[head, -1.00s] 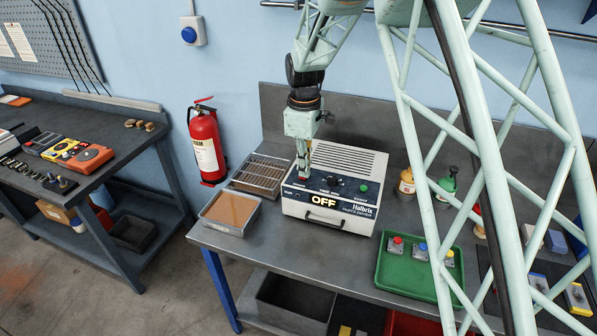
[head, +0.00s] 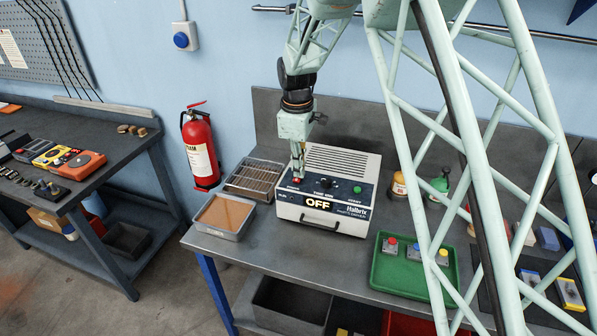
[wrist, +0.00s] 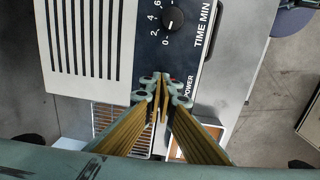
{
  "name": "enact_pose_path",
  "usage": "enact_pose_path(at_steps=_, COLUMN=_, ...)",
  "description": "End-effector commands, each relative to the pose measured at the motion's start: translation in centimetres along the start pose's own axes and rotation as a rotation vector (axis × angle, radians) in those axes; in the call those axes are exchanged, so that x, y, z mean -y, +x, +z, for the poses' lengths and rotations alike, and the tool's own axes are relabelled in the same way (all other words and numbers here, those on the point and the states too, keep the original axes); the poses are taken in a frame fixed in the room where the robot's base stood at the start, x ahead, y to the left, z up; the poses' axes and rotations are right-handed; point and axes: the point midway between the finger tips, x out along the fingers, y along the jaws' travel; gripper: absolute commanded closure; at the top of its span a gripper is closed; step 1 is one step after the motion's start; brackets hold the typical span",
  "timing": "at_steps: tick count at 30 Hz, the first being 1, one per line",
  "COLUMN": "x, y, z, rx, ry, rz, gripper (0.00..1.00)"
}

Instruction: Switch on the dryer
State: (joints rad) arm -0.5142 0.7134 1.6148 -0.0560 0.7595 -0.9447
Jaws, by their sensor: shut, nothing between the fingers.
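The dryer (head: 352,168) is a white box with vents on top and a dark sloped control panel. Its display (head: 318,203) reads OFF. The panel carries a black time dial (head: 326,182), a green button (head: 357,189) at the right and a red button at the left, mostly hidden by my fingers. My gripper (head: 297,178) points down, shut and empty, with its tips at the red button. In the wrist view the fingertips (wrist: 162,80) are beside the word POWER and a sliver of red; I cannot tell whether they touch the button.
A wire rack tray (head: 258,177) and a tray with a brown surface (head: 223,214) stand left of the dryer. A green tray (head: 413,272) with several small button boxes is at the right front. Bottles (head: 440,184) stand right of the dryer.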

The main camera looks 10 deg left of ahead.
Motion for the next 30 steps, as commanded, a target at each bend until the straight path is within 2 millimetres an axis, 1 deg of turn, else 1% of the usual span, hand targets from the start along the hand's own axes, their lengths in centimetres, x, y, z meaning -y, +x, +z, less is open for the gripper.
enact_pose_path(at_steps=14, x=-0.2, y=-0.1, z=0.0, rx=0.0, ry=0.0, rz=0.0, gripper=1.0)
enact_pose_path(at_steps=19, x=-0.2, y=-0.4, z=0.0, rx=0.0, ry=0.001, rz=0.001, gripper=1.0)
enact_pose_path(at_steps=23, x=-0.2, y=-1.1, z=0.1, rx=-0.001, ry=0.001, rz=0.001, gripper=1.0)
enact_pose_path(at_steps=30, x=-0.2, y=-3.4, z=0.2, rx=-0.001, ry=0.003, rz=0.002, gripper=1.0)
